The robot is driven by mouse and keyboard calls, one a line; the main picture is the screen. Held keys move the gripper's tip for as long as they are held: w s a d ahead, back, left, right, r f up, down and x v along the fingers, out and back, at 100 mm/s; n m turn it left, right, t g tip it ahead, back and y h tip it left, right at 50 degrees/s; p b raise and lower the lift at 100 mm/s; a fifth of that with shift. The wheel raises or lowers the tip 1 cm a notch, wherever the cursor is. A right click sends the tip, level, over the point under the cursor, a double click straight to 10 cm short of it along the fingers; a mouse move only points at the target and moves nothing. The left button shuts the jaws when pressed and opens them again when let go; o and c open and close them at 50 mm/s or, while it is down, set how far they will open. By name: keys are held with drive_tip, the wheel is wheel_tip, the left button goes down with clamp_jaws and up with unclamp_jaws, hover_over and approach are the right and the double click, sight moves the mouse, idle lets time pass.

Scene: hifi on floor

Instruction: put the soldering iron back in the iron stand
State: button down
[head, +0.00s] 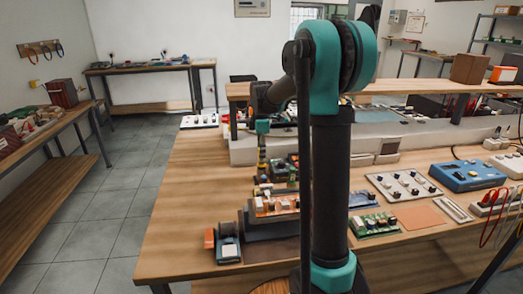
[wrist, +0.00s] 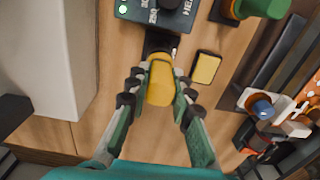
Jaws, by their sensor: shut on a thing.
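The soldering iron's yellow handle (wrist: 161,83) is between the two fingers of my gripper (wrist: 158,92) in the wrist view. My gripper is shut on it. The handle's far end meets a dark holder-like piece (wrist: 160,44), which may be the iron stand. I cannot tell whether the iron's tip is inside it or only above it. In the head view my gripper (head: 263,165) is low over the bench's left part, and the iron is too small to make out there.
A dark station box (wrist: 160,10) with a lit green lamp sits just beyond. A yellow sponge (wrist: 206,68) in a black tray lies right of the handle. A green object (wrist: 255,8) and clutter stand at right. A pale block (wrist: 50,60) rises at left.

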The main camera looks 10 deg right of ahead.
drive_tip(key=shift+f, duration=0.3)
drive_tip(key=c, duration=1.3)
unclamp_jaws()
drive_tip(key=shift+o, duration=0.5)
drive_tip(key=o, duration=0.5)
drive_tip(key=shift+r, duration=0.1)
drive_tip(key=shift+r, duration=3.45)
